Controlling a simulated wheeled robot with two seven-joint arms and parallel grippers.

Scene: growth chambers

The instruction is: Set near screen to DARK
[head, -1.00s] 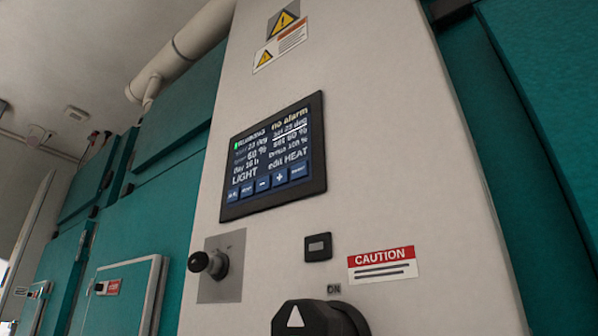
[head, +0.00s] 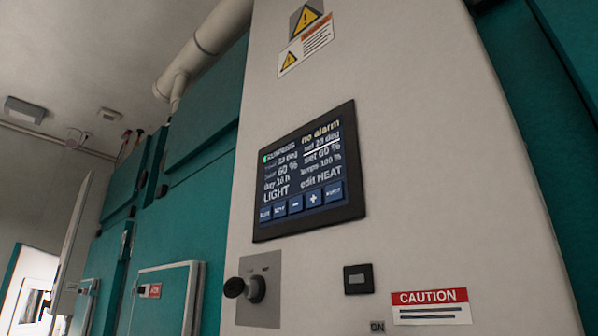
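The near screen (head: 309,172) is a dark touch panel in a black frame on a pale wall column, seen from below and tilted in the view. It reads "no alarm", "LIGHT" and "edit HEAT", with "set 23 deg", "60 %" and "lamps 100 %" among its lines. "set 23 deg" is underlined. Along its lower edge is a row of blue buttons (head: 312,199), including minus and plus; the smaller labels are too blurred to read surely. Neither of my grippers shows in the head view.
Below the screen are a black knob (head: 236,287) on a metal plate, a small black switch (head: 358,279) and a red-topped CAUTION label (head: 431,306). Warning stickers (head: 305,40) are above. Teal chamber panels (head: 190,215) flank the column, with a pale pipe (head: 205,45) at upper left.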

